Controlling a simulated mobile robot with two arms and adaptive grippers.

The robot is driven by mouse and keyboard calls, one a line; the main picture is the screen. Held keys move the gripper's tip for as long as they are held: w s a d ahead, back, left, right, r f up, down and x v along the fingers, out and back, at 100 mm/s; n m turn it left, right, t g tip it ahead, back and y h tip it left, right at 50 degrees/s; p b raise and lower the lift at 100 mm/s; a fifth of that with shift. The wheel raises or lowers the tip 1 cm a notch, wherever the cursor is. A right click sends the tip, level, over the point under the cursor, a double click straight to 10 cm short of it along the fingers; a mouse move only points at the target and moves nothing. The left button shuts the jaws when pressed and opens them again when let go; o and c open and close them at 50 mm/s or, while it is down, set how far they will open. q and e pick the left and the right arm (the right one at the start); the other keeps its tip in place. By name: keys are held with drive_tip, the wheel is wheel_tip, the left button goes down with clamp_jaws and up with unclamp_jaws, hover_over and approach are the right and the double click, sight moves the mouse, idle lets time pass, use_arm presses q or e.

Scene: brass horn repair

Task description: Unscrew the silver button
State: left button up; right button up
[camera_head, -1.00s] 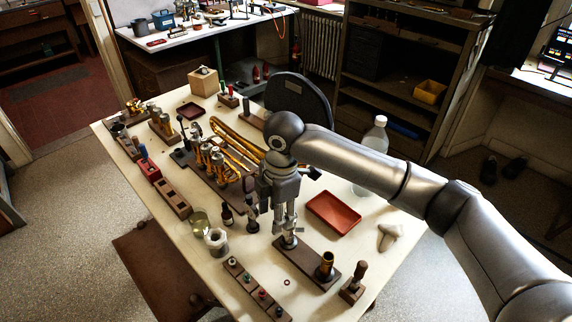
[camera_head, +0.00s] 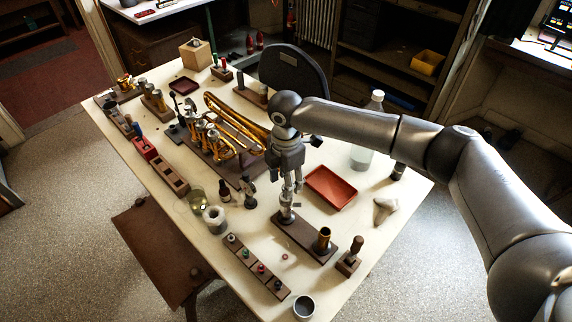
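My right gripper (camera_head: 289,197) points down over the left end of a dark wooden block (camera_head: 303,236). A short silver piece (camera_head: 286,214) stands upright in that block directly under the fingertips. At this size I cannot tell whether the fingers touch it or how far apart they are. I cannot make out a separate silver button on its top. My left gripper is not in view.
The brass horn (camera_head: 225,125) lies behind to the left. A dark cup (camera_head: 303,307) stands at the front edge. A wooden-handled tool (camera_head: 350,256) is beside the block.

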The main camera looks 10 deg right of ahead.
drive_tip(key=shift+f, duration=0.7)
clamp_jaws()
drive_tip(key=c, duration=0.9)
unclamp_jaws()
clamp_jaws()
drive_tip(key=n+p, duration=0.1)
drive_tip(key=n, duration=0.2)
drive_tip(key=shift+r, duration=0.1)
drive_tip(key=shift+n, duration=1.1)
